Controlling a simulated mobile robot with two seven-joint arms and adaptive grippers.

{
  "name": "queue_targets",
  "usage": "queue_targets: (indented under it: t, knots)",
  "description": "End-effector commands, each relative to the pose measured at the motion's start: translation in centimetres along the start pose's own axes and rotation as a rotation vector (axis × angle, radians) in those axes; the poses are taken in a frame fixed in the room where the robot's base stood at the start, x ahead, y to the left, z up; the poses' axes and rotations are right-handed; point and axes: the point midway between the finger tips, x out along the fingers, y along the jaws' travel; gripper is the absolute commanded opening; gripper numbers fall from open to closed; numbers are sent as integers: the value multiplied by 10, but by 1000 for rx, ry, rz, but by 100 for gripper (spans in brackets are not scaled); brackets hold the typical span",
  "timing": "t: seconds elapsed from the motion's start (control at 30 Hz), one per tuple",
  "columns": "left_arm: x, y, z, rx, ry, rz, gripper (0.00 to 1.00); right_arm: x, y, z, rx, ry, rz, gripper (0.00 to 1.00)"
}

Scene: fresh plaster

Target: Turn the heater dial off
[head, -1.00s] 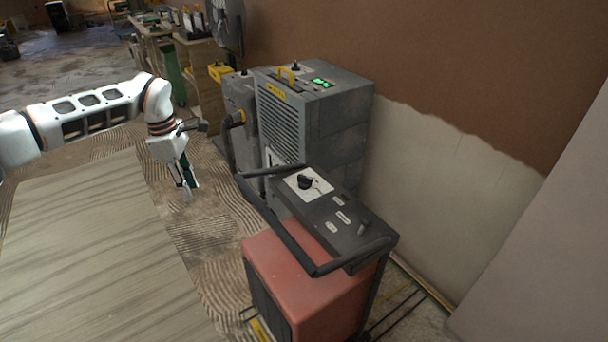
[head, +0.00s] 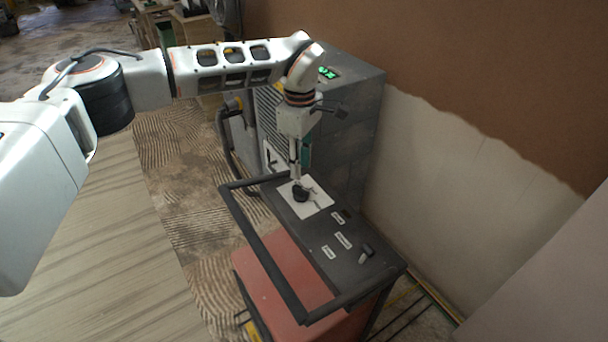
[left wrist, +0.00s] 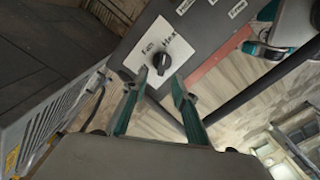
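The heater is a red box (head: 285,285) with a dark top panel (head: 325,225) and a black tube handle around it. Its black dial (head: 300,193) sits on a white plate (head: 318,203) at the panel's far end. In the left wrist view the dial (left wrist: 161,62) shows on the plate with the words "Fan" and "Heat". My left gripper (head: 299,178) points down just above the dial in the head view. In the left wrist view its two green fingers (left wrist: 155,95) are spread, with the dial beyond their tips. I cannot tell whether they touch it.
A tall grey machine (head: 350,120) with a lit green display stands behind the heater. The black handle (head: 262,245) borders the panel. A small lever (head: 367,252) is at its near end. Bare floor (head: 175,180) lies to the left.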

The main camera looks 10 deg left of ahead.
Motion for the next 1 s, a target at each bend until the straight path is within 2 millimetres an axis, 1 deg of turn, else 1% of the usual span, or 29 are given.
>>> queue_targets:
  t: [0.1, 0.23, 0.4, 0.5, 0.63, 0.87, 0.9, 1.0]
  knots:
    - [16, -1, 0, -1, -2, -6, 27, -3, -4, 12, 2, -19, -6, 40]
    - [37, -1, 0, -1, -3, -5, 27, -4, -8, 20, 1, -33, -10, 40]
    - [61, -1, 0, -2, -2, -5, 27, -3, -8, 23, -3, -38, -10, 40]
    - [70, -1, 0, -1, -2, -2, 27, -1, -6, 20, -5, -32, -8, 40]
    - [75, 0, 0, -1, -1, 0, 27, 0, -4, 15, -6, -22, -4, 40]
    - [75, 0, 0, -2, -1, 1, 27, 0, -2, 11, -6, -15, -2, 40]
    - [75, 0, 0, -2, -1, 0, 24, 0, -2, 11, -6, -15, -2, 40]
    - [75, 0, 0, -2, -1, 0, 0, 0, -3, 12, -6, -16, -2, 40]
